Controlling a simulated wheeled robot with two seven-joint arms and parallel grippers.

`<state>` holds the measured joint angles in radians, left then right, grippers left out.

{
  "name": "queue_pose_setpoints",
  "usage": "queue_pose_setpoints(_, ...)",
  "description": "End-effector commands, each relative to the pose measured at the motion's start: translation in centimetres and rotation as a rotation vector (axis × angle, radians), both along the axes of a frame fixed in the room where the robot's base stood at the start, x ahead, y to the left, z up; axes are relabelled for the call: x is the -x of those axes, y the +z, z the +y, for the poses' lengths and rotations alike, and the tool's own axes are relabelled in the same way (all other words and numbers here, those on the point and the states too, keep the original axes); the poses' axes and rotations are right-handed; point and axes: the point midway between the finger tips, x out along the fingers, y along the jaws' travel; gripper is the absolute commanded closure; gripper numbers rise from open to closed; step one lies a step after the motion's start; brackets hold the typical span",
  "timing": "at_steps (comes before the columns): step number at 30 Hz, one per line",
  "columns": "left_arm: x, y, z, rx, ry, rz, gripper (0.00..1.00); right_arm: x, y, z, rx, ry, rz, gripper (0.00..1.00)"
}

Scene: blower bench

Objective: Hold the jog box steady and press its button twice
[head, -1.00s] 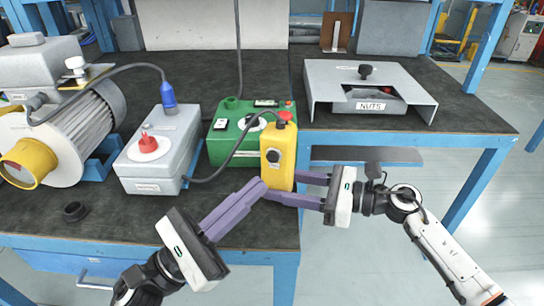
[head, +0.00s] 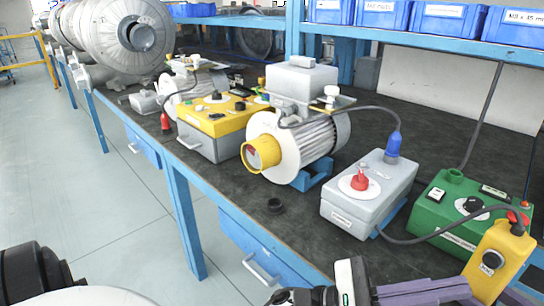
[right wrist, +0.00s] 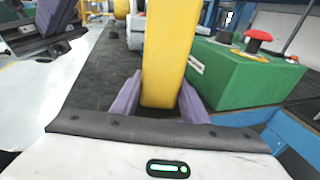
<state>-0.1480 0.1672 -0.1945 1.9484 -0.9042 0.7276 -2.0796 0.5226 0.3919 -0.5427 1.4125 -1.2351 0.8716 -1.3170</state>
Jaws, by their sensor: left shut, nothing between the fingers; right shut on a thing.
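The yellow jog box (head: 508,251) is at the right edge of the head view, beside the green box. In the right wrist view, my right gripper (right wrist: 158,100) is shut on the jog box (right wrist: 168,50), a purple finger on each side. The button is not visible in that view.
The green box (head: 440,212) stands behind the jog box. A black ring (head: 274,206) lies near the bench edge.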

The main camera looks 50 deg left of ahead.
Motion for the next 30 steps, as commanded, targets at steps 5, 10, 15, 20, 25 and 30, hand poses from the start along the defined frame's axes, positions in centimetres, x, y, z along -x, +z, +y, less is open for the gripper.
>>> queue_pose_setpoints(5, 0.0, 0.0, 0.0, 0.000, 0.000, 0.000, 1.00, 0.0, 0.0, 0.0, 0.001, 0.000, 0.001, 0.72)
queue_pose_setpoints(10, 0.0, 0.0, 0.0, 0.000, 0.000, 0.000, 1.00, 0.0, 0.0, 0.0, 0.000, 0.000, 0.001, 0.38)
queue_pose_setpoints(15, 0.0, 0.0, 0.0, 0.000, 0.000, 0.000, 1.00, 0.0, 0.0, 0.0, 0.000, 0.000, 0.000, 0.38)
queue_pose_setpoints(20, 0.0, 0.0, 0.0, 0.000, 0.000, 0.000, 1.00, 0.1, 0.0, -0.5, 0.002, -0.001, 0.000, 0.38)
queue_pose_setpoints(25, 0.0, 0.0, 0.0, 0.000, 0.000, 0.000, 1.00, 0.9, 0.2, -3.1, 0.004, -0.002, 0.000, 0.38)
queue_pose_setpoints(30, 0.0, 0.0, 0.0, 0.000, 0.000, 0.000, 1.00, 2.0, 0.5, -6.7, 0.004, -0.002, 0.001, 0.38)
